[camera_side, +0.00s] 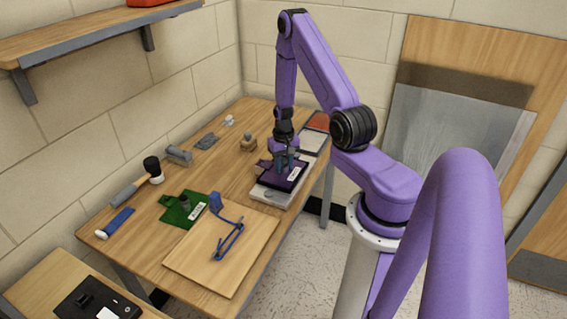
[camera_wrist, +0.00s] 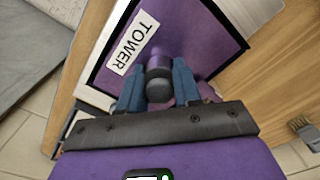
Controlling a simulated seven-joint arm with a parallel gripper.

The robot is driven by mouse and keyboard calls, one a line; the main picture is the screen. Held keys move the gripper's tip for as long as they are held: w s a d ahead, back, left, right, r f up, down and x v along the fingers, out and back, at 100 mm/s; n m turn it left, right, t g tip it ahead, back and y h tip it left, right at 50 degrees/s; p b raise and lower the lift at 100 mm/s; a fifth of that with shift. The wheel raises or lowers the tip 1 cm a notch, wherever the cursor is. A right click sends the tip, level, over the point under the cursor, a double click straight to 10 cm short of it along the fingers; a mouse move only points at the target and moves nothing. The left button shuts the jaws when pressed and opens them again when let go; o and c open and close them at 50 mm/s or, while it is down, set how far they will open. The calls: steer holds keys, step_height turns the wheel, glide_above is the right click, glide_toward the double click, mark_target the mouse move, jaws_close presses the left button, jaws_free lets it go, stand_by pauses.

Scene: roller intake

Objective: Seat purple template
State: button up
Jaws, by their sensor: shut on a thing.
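The purple template (camera_side: 284,178) is a dark-edged plate with a knob in its middle. In the side view it is at or just over a light grey base (camera_side: 266,194) on the table. In the wrist view the purple template (camera_wrist: 200,40) carries a white label reading TOWER. My gripper (camera_wrist: 158,88) is shut on the template's knob, with a blue finger on each side. In the side view my gripper (camera_side: 286,158) comes down from above. The plate hides most of the base, and I cannot tell whether it lies flat in it.
A green template (camera_side: 180,210) lies on the table, left of a wooden board (camera_side: 220,258) with a blue linkage (camera_side: 230,238). A mallet (camera_side: 153,168), a blue-handled tool (camera_side: 116,222) and a brush (camera_side: 248,144) lie around. A black plate (camera_side: 95,300) is on the nearer table.

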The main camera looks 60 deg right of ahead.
steer(key=shift+f, duration=0.1)
steer(key=o, duration=0.7)
steer(key=shift+r, duration=1.5)
steer(key=o, duration=0.6)
